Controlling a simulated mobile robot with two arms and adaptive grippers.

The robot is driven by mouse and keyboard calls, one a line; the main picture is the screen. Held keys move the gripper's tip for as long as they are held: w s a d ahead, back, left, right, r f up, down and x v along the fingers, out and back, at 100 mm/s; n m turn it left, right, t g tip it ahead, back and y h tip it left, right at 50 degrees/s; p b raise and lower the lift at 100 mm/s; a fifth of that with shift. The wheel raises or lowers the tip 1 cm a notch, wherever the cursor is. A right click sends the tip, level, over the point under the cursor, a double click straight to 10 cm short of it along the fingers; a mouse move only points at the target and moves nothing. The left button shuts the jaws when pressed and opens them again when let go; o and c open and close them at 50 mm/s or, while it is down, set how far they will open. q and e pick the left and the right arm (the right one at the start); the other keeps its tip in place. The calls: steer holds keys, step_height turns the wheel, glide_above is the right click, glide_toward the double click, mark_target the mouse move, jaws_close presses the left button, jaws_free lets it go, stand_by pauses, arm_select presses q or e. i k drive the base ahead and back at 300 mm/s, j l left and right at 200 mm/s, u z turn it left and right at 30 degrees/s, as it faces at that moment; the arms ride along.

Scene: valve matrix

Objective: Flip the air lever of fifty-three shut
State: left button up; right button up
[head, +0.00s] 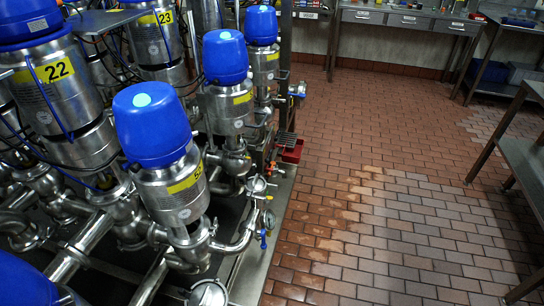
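A row of steel valves with blue domed caps stands along the right edge of the valve matrix. The nearest valve (172,165) of this row has a yellow label (185,180) turned partly away, so its full number cannot be read. Behind it are a second valve (229,100) and a third valve (265,60), also with yellow labels I cannot read. I cannot tell which valve is fifty-three. Neither of my grippers is in view.
Valves labelled 22 (60,85) and 23 (157,35) stand further left among steel pipes. The tiled floor (380,190) to the right is clear. A steel table (525,150) stands at far right, a workbench (405,20) at the back.

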mark_target(267, 160)
steer(key=k, duration=0.5)
steer(key=i+u, duration=0.1)
steer(key=u, duration=0.35)
steer(key=i+l+u, duration=0.1)
steer(key=u, duration=0.35)
steer(key=i+l+u, duration=0.2)
steer(key=l, duration=0.15)
steer(key=i+l+u, duration=0.2)
steer(key=l, duration=0.15)
steer(key=i+l+u, duration=0.1)
steer(key=l+u, duration=0.15)
steer(key=l, duration=0.15)
steer(key=i+l+u, duration=0.2)
steer(key=l, duration=0.2)
steer(key=i+l, duration=0.1)
steer(key=l, duration=0.4)
steer(key=i+l, duration=0.1)
steer(key=l, duration=0.4)
steer(key=i+l, duration=0.1)
steer(key=l, duration=0.4)
steer(key=l+u, duration=0.1)
steer(key=l, duration=0.4)
steer(key=i, duration=0.05)
